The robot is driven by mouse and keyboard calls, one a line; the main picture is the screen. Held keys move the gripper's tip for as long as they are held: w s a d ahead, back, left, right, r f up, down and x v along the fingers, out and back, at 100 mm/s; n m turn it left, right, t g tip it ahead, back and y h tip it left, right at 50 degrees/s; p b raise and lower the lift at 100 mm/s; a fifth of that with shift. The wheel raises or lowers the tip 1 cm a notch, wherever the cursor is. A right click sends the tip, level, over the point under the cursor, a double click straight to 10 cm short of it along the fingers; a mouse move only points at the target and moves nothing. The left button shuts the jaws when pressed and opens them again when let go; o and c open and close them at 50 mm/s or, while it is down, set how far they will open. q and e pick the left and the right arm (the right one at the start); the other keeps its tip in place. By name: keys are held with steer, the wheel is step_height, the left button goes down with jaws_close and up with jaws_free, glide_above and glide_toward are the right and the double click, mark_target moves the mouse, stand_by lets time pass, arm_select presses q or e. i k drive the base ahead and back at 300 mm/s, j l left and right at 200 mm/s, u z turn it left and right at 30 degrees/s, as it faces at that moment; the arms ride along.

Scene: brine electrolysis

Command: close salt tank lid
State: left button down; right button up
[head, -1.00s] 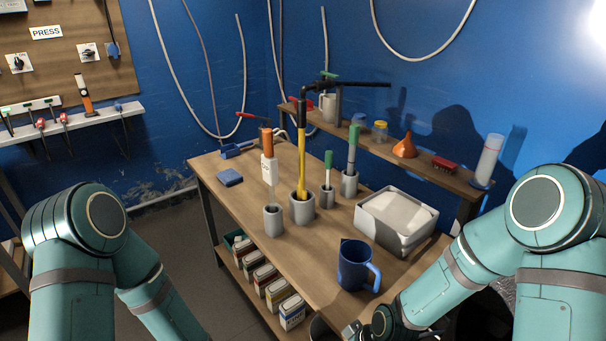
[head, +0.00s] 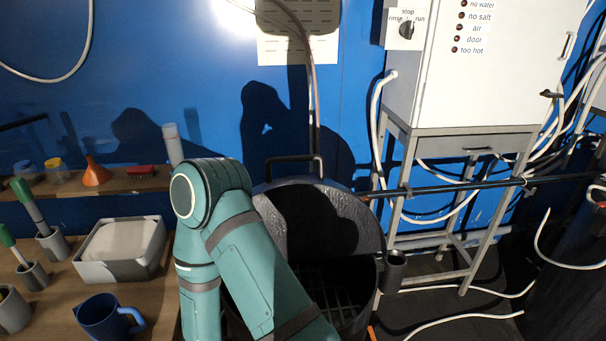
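A dark round tank (head: 362,312), which I take to be the salt tank, stands low in the middle of the head view, partly behind my teal arm. Its lid (head: 345,225) is up, tilted back toward the blue wall, with a dark bar handle (head: 296,158) at its top. The tank's mouth shows black, with a grate-like pattern inside. My arm's elbow and links stand in front of the tank's left side. Neither gripper is in the picture.
A workbench with a white-filled grey tray (head: 105,268) and a blue mug (head: 103,318) is at left. A white cabinet (head: 480,70) on a grey frame stands right of the tank. A dark cup (head: 394,270) sits at the tank's right rim. Hoses lie on the floor.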

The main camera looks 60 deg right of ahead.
mark_target(307, 217)
steer(key=z, duration=1.85)
